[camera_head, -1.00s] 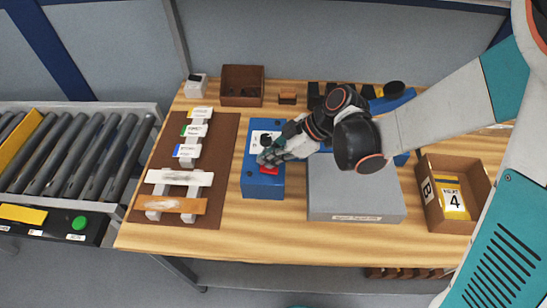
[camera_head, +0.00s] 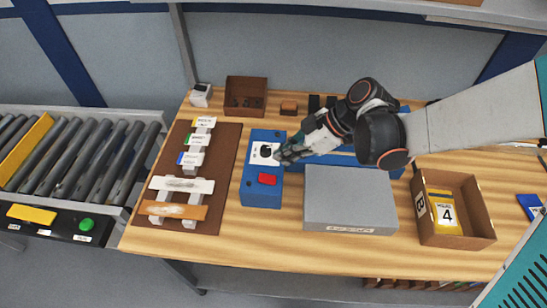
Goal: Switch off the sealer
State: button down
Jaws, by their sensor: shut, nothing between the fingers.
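The sealer's blue control box (camera_head: 262,196) stands on the wooden table, left of a grey block (camera_head: 350,200). On its top are a red switch (camera_head: 267,179) at the front and a white plate (camera_head: 257,160) with a black knob (camera_head: 266,151) behind it. My gripper (camera_head: 281,156) is shut and empty, its tips at the right side of the knob. I cannot tell whether they touch it. The red switch is uncovered, but its on or off position is too small to read. A blue bar (camera_head: 330,158) behind the grey block is partly hidden by my arm.
A brown board (camera_head: 215,215) with labelled pieces on racks lies at the left. An open cardboard box (camera_head: 478,236) marked B holds a yellow card at the right. A brown bin (camera_head: 245,92) stands at the back. A roller conveyor (camera_head: 75,165) is left of the table.

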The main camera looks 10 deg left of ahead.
jog(key=d+r, duration=0.1)
jog(key=d, duration=0.1)
jog(key=d+r, duration=0.1)
jog(key=d, duration=0.1)
jog(key=shift+w+d+r+p, duration=0.1)
jog(key=shift+w+r+p, duration=0.15)
jog(key=shift+r+p, duration=0.1)
jog(key=shift+d, duration=0.1)
jog(key=s+d+r+m+t+h+b, duration=0.2)
jog(key=s+d+m+t+h, duration=0.2)
jog(key=d+m, duration=0.5)
jog(key=s+d+r+m+t+h+b, duration=0.3)
jog(key=d+m, duration=0.7)
jog(key=d, duration=0.4)
jog(key=s+t+h, duration=0.1)
jog(key=s, duration=0.1)
jog(key=shift+s+d+r+m, duration=0.25)
jog(key=shift+s+r+m, duration=0.05)
jog(key=shift+r, duration=0.05)
